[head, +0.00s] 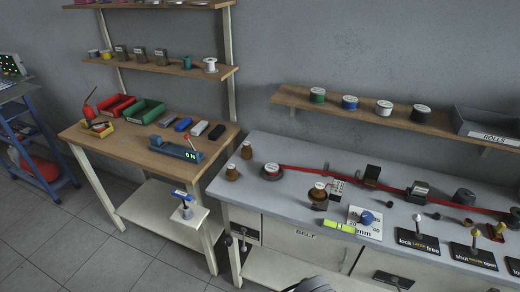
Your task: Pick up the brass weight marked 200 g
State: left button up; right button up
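No mark reading 200 g is legible in the head view, so I cannot tell which thing is the 200 g brass weight. Two small brown pieces with paler tops stand at the left end of the grey bench: one farther back (247,150) and one nearer the left edge (232,173). They stand apart, and I cannot tell whether they are brass weights. Neither of my grippers can be made out in view.
The grey bench (262,205) carries a red belt (320,170), a yellow-green block (339,226) and black label plates (417,242). A wooden table (90,133) at left holds red (116,106) and green (146,112) bins. A gap separates table and bench.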

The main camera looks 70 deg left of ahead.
aim_at(317, 193)
jog(key=u, duration=1.4)
jog(key=i+j+u, duration=0.2)
jog(key=u, duration=0.15)
jog(key=i+j+u, duration=0.1)
jog(key=i+u, duration=0.4)
jog(key=u, duration=0.2)
